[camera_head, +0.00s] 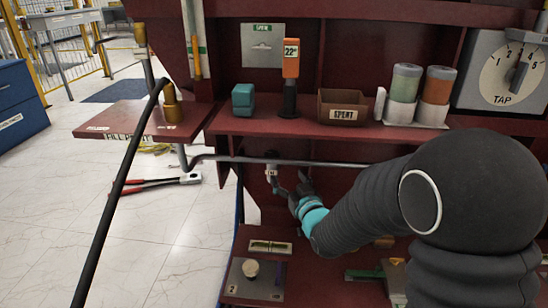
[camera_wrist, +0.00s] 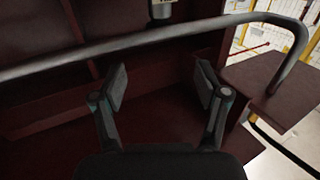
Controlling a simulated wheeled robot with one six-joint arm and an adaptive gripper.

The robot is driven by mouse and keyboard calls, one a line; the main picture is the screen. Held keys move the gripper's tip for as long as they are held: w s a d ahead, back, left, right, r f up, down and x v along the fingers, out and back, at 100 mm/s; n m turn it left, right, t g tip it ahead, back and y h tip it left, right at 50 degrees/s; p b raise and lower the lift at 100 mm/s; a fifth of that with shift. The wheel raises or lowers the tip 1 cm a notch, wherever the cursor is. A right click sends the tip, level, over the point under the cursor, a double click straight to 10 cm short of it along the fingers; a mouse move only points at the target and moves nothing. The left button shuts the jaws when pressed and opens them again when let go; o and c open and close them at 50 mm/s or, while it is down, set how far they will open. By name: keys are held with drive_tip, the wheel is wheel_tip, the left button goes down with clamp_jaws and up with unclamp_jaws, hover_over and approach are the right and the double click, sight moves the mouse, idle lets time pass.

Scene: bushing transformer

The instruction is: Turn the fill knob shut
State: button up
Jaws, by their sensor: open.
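My gripper (camera_head: 291,187), with a teal band behind it, reaches in under the dark red shelf in the head view. It is beside a small pale fitting (camera_head: 271,172) at the grey pipe (camera_head: 300,163). I cannot tell whether this fitting is the fill knob. In the wrist view the two fingers of my gripper (camera_wrist: 163,88) stand wide apart with nothing between them. The pipe (camera_wrist: 150,42) crosses beyond the fingertips there. A grey fitting (camera_wrist: 162,9) is cut off at the top edge. No knob shows clearly in the wrist view.
The shelf (camera_head: 330,132) above carries a teal block (camera_head: 243,100), an orange-topped tool (camera_head: 290,78), a SPENT bin (camera_head: 342,107) and two canisters. A TAP dial (camera_head: 514,75) is at right. A side platform (camera_head: 140,122) and black hose (camera_head: 120,190) are at left.

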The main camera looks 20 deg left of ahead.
sight(275, 158)
drive_tip(key=x, duration=1.3)
drive_tip(key=shift+w+a, duration=0.2)
drive_tip(key=shift+w, duration=0.1)
drive_tip(key=shift+d, duration=0.1)
drive_tip(key=c, duration=1.2)
